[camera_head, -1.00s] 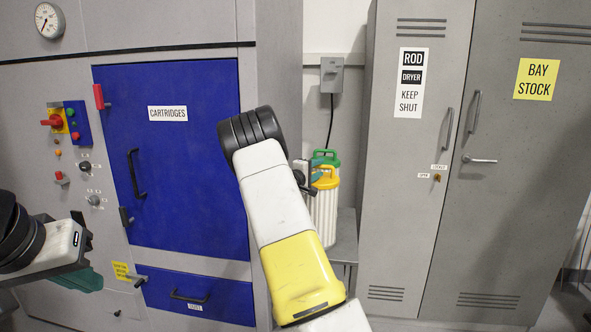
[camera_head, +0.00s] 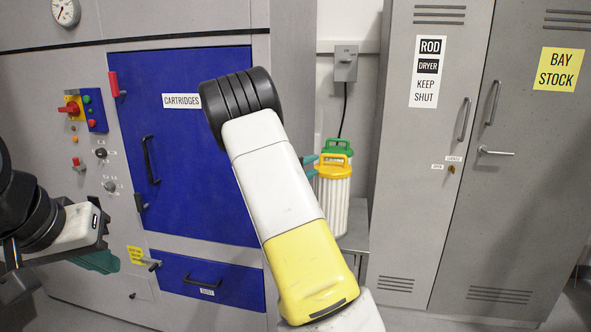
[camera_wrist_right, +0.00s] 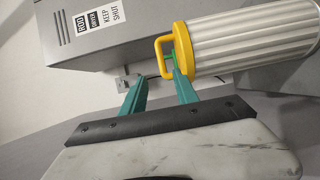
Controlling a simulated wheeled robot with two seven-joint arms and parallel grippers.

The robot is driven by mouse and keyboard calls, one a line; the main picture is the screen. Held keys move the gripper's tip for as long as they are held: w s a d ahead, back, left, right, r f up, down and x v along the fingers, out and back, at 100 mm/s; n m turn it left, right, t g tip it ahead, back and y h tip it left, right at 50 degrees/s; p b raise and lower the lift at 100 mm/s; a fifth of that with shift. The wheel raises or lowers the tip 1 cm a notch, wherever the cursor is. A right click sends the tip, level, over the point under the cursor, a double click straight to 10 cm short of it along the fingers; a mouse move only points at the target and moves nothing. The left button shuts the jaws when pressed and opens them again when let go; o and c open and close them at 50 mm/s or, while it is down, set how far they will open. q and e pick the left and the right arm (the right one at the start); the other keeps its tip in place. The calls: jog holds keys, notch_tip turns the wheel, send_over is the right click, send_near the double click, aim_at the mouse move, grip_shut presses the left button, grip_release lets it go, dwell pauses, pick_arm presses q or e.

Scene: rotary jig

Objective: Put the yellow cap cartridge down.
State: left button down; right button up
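The yellow cap cartridge (camera_head: 332,205), a white ribbed cylinder with a yellow handled cap, stands upright on a grey stand (camera_head: 356,232). My arm hides part of its lower left. In the right wrist view the cartridge (camera_wrist_right: 255,48) lies sideways across the upper right. My right gripper (camera_head: 314,166) is just left of the cap, its teal fingers apart. In the wrist view the gripper (camera_wrist_right: 158,76) is open, one fingertip overlapping the yellow handle; I cannot tell whether they touch. My left gripper (camera_head: 106,262) is at the lower left, far from the cartridge, its fingers seen edge-on.
A green cap cartridge (camera_head: 338,147) stands directly behind the yellow one. The blue cartridges door (camera_head: 190,150) with its handle is shut, left of my right arm. A grey locker (camera_head: 420,190) stands close on the right. A switch box (camera_head: 346,62) is above the stand.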

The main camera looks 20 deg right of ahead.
jog(key=s+a+r+m+t+y, duration=0.1)
jog(key=s+a+r+y, duration=0.15)
jog(key=a+y, duration=0.3)
jog(key=s+a+r+m+y, duration=0.1)
jog(key=s+a+r+y, duration=0.1)
jog(key=s+a+y, duration=0.3)
jog(key=s+a+r+m+t+y, duration=0.1)
jog(key=s+a+r+m+y, duration=0.1)
jog(key=a+y, duration=0.35)
jog(key=s+a+r+g+y, duration=0.1)
jog(key=s+a+g+y, duration=0.35)
jog(key=s, duration=1.15)
jog(key=s+f+m+g+h, duration=0.1)
jog(key=s+f+m+h, duration=0.1)
jog(key=s, duration=1.1)
jog(key=shift+a+f+h, duration=0.2)
jog(key=shift+f+h, duration=0.3)
jog(key=shift+h, duration=0.25)
